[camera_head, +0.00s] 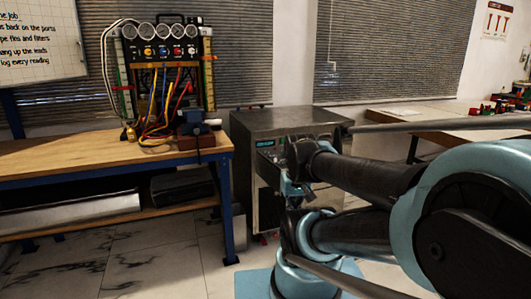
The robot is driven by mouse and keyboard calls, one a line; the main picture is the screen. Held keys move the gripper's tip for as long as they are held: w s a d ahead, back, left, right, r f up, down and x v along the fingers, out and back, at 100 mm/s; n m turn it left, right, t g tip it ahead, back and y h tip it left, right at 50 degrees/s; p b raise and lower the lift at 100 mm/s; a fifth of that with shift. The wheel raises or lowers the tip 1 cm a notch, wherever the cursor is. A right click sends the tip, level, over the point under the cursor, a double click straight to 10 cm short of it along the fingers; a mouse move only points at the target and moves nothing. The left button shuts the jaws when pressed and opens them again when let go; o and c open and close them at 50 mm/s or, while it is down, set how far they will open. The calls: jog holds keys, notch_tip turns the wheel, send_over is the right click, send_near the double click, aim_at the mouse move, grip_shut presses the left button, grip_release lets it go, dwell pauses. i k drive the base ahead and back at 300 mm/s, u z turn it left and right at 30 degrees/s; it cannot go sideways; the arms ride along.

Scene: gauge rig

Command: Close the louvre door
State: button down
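A grey metal cabinet (290,119) stands on the floor in the middle, with a small lit display (265,143) at the upper part of its front. I cannot make out a louvre door, or whether one is open or shut. My gripper (291,190) seems to be at the end of the dark and blue arm links, in front of the cabinet. It is small and dark here, so its fingers are unclear. I cannot tell whether it touches the cabinet.
A wooden workbench (60,160) with blue legs stands at the left. It bears a gauge rig (163,75) with hoses. A dark case (182,187) lies on its lower shelf. Another table (450,120) is at the right. Tiled floor (150,262) is clear at the front left.

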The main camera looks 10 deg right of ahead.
aim_at(270, 173)
jog(key=z, duration=1.7)
jog(key=k, duration=0.45)
jog(key=u, duration=1.5)
